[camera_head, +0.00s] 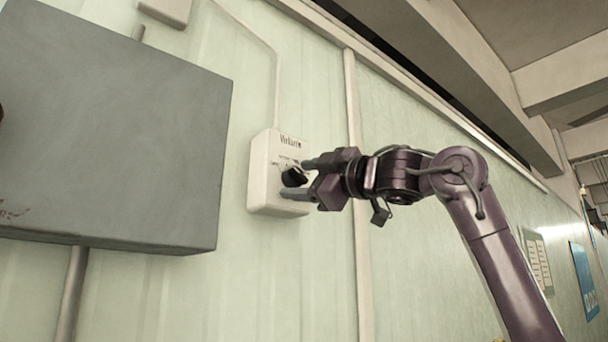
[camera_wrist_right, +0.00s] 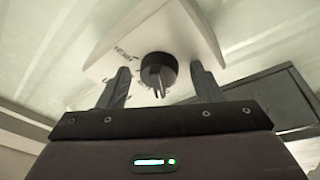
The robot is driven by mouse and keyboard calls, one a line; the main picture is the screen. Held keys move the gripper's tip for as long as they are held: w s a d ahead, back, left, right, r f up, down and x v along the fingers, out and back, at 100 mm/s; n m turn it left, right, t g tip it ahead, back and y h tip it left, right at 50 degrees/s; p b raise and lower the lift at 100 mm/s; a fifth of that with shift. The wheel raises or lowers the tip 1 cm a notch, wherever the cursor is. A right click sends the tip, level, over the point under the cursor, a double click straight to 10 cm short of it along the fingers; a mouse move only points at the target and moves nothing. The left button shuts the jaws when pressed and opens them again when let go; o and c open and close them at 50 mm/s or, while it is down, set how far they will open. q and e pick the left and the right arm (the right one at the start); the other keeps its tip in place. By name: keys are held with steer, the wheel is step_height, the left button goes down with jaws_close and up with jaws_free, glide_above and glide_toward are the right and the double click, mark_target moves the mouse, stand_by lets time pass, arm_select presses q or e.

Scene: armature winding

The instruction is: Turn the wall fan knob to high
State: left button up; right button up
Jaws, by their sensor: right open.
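The fan control is a white box (camera_head: 262,185) on the pale green wall, with a round black knob (camera_head: 294,176) on its front. My right gripper (camera_head: 300,178) reaches in from the right in the head view, its two fingers open at the box, one above and one below the knob. In the right wrist view the black knob (camera_wrist_right: 158,72) shows between the two spread fingertips (camera_wrist_right: 162,80), with a gap on each side. Printed marks show around the knob, but the setting is too small to read. My left gripper is not in view.
A large grey metal cabinet (camera_head: 110,130) stands out from the wall left of the box. A conduit (camera_head: 277,90) runs up from the box. A vertical pipe (camera_head: 354,110) passes behind my right wrist. Posters (camera_head: 583,280) hang farther right.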

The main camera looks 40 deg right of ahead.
steer(key=shift+s, duration=0.2)
steer(key=shift+c, duration=0.7)
steer(key=c, duration=0.9)
steer(key=shift+o, duration=0.2)
